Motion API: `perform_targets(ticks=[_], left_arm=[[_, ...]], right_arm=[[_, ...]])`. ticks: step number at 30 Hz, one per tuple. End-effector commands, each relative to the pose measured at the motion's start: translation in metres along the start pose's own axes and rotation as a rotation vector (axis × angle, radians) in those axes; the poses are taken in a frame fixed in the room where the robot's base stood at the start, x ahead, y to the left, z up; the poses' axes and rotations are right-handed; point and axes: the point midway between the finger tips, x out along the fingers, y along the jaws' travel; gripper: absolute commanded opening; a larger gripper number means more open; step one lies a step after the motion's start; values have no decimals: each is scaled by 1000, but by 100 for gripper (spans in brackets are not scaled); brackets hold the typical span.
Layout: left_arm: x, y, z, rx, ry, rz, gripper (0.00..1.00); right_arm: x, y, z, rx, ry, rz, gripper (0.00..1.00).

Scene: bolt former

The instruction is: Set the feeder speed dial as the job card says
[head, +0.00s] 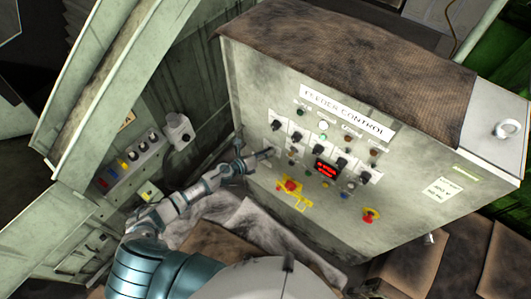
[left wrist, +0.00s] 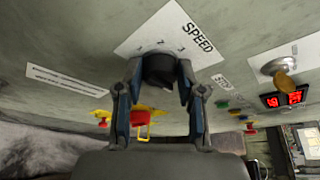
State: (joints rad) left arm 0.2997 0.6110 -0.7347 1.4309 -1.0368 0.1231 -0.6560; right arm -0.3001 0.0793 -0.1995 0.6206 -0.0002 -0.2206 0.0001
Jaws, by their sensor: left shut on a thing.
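The speed dial (left wrist: 160,72) is a black knob on a white plate marked SPEED (left wrist: 172,35) with small figures around it. My left gripper (left wrist: 160,80) is shut on the dial, one finger on each side. In the head view my left gripper (head: 257,158) reaches the left part of the FEEDER CONTROL panel (head: 260,100); the dial is mostly hidden there. The dial's pointer cannot be made out clearly. White papers (head: 441,188) are on the cabinet's right side; their text is too small to read. My right gripper is not in view.
Other black knobs and lamps fill the panel, around a red lit display (head: 326,170). A red button on a yellow plate (head: 290,187) sits below the dial, and another emergency button (head: 371,215) lower right. A brown cloth (head: 340,60) covers the cabinet top.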

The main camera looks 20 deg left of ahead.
Motion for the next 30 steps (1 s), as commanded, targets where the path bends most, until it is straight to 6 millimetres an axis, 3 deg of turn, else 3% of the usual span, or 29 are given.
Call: perform_targets(ticks=[1,8,9,11,22,26,30], left_arm=[[-1,4,-9,-2,13,6,3],[-1,4,-9,-3,14,6,3],[-1,4,-9,-3,15,6,48],[-1,4,-8,-3,13,6,63],[-5,2,-3,-1,5,2,63],[-23,3,-3,-1,6,3,63],[-55,4,-4,-3,9,5,63]], right_arm=[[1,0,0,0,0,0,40],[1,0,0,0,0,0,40],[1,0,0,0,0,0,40],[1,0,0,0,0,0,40],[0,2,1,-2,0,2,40],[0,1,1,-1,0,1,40],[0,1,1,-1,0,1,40]])
